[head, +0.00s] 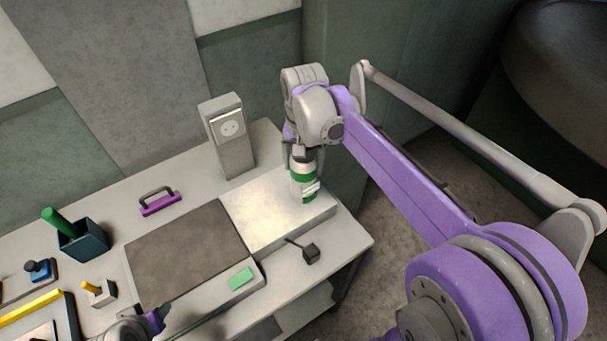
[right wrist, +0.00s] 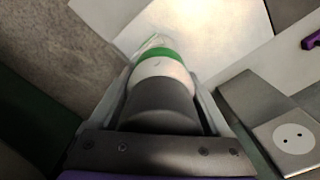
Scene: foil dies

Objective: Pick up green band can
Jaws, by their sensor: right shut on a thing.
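The green band can (head: 304,182) is white with green bands and stands roughly upright at the right end of the bench, over the bright metal plate (head: 262,215). My right gripper (head: 303,158) comes down on it from above and is shut on its upper part. In the right wrist view the can (right wrist: 165,70) shows a dark grey end, a white body and a green band between the two fingers. Whether its base touches the plate is unclear. Part of my left gripper (head: 145,325) shows at the bottom edge; its fingers are not clear.
A grey post with a socket (head: 228,130) stands left of the can. A small dark block (head: 310,253) lies in front, near the bench's right edge.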

